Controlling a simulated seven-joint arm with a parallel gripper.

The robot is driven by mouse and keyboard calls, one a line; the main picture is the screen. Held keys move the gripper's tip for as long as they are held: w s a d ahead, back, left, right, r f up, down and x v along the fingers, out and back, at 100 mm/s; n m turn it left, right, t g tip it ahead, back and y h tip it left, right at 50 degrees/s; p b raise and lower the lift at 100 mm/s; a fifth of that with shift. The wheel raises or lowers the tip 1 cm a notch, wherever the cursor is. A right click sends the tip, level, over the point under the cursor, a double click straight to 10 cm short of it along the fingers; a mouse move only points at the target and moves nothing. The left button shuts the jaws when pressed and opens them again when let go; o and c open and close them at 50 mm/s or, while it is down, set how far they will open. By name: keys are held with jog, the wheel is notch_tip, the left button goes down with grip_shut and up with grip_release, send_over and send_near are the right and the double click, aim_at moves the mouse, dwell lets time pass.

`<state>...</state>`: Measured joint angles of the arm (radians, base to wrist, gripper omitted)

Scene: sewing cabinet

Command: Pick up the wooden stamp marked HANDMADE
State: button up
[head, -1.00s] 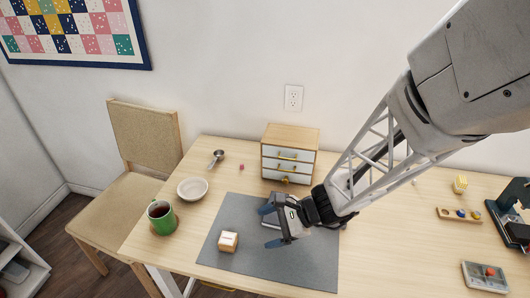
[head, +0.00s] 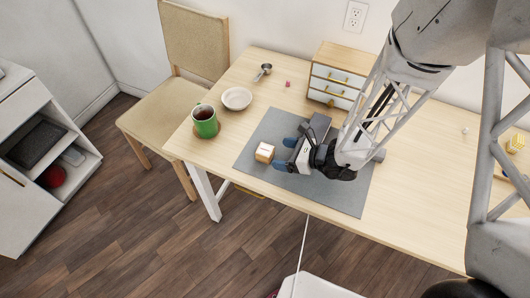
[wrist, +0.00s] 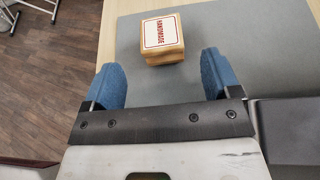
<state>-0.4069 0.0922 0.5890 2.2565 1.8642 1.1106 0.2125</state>
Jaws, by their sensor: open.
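The wooden stamp (head: 264,152) is a small block with a white, red-bordered label on top. It sits on the grey mat (head: 345,196) near its left edge. In the wrist view the stamp (wrist: 162,39) shows its HANDMADE label facing up. My gripper (head: 281,154) is just to the right of the stamp, low over the mat. In the wrist view its blue fingertips (wrist: 163,75) are spread apart, with the stamp just beyond them, centred on the gap. Nothing is between the fingers.
A green mug (head: 205,122) of dark liquid, a white bowl (head: 237,98) and a metal scoop (head: 263,71) stand on the table's left side. A small drawer cabinet (head: 339,72) is behind the mat. A dark block (wrist: 287,125) lies right of my gripper.

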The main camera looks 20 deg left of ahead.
aim_at(270, 152)
jog(key=shift+a, duration=0.15)
jog(key=shift+x, duration=1.15)
jog(key=shift+x, duration=2.6)
jog(key=shift+c, duration=0.2)
jog(key=c, duration=1)
